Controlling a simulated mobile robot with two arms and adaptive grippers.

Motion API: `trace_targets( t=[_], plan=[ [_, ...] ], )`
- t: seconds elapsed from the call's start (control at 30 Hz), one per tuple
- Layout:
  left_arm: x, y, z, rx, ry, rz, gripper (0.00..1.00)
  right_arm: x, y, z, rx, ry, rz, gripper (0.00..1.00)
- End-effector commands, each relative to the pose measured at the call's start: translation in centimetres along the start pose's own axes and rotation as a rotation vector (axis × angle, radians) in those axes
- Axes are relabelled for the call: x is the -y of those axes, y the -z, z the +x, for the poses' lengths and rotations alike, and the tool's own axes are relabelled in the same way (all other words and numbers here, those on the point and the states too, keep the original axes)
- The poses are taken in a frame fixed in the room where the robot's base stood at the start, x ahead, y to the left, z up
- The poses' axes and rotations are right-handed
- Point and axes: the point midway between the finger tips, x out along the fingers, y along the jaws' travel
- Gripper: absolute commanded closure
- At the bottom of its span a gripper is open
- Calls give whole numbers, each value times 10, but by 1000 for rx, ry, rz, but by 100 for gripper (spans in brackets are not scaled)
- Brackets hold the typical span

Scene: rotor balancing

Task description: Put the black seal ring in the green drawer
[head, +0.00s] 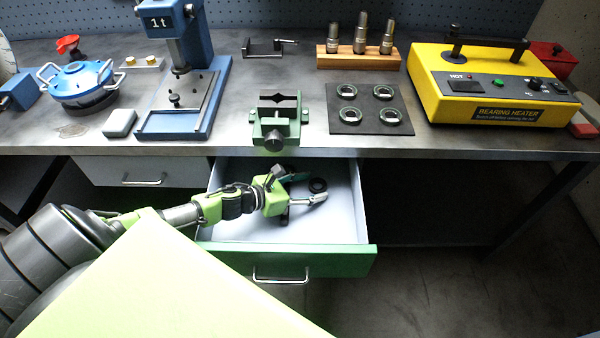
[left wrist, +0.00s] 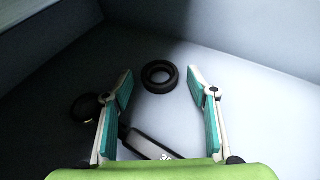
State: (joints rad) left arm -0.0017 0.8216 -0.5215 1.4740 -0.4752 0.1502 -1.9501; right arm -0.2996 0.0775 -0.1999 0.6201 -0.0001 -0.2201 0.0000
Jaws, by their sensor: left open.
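The black seal ring (head: 313,187) lies flat on the pale floor of the open green drawer (head: 335,262). It also shows in the left wrist view (left wrist: 160,89), just past and between the fingertips, with clear floor around it. My left gripper (head: 302,182) is inside the drawer, open, with nothing between its fingers. The ring is apart from both fingers. My right gripper is not in view.
A dark tool with a round black end (left wrist: 86,107) and a flat bar lies in the drawer, partly behind the left finger. A green vise (head: 277,130) stands at the bench edge above the drawer. A black mat with several metal rings (head: 368,123) lies beside it.

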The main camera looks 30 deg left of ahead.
Motion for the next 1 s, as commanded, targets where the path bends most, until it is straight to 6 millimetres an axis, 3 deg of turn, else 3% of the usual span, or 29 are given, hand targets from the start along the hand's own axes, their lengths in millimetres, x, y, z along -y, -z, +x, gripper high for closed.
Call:
trace_targets(
  t=[0.7, 1.0],
  plan=[
    [0, 0, -95, -2, 0, -1, 47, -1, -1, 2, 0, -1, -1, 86],
    [0, -1, -118, 0, 0, -1, 47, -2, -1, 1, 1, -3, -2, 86]
  ],
)
